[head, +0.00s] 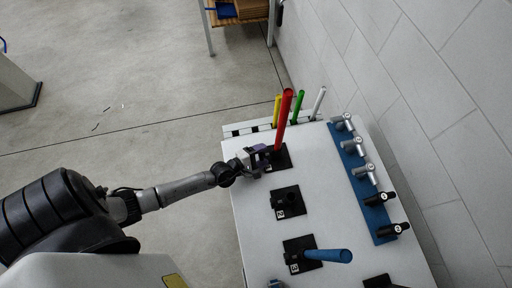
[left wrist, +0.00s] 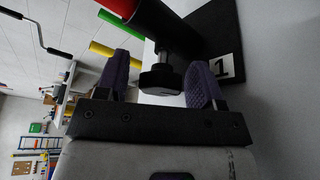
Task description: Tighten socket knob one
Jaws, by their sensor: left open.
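Socket one is a black plate (head: 283,163) on the white bench, with a red tube (head: 284,122) standing tilted in it. In the left wrist view the "1" label (left wrist: 226,67) shows beside the red tube (left wrist: 165,22). The dark knob of socket one (left wrist: 160,78) sticks out at the tube's foot. My left gripper (head: 259,158) is at the left edge of that socket. Its purple fingers (left wrist: 158,82) are open, one on each side of the knob, with a gap visible on both sides. In the head view the gripper hides the knob.
Socket two (head: 287,203) stands empty, and socket three (head: 302,254) holds a blue tube (head: 328,255). Yellow, green (head: 298,105) and white tubes stand at the bench's far end. A blue strip (head: 352,161) with several handled tools runs along the right, near the wall.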

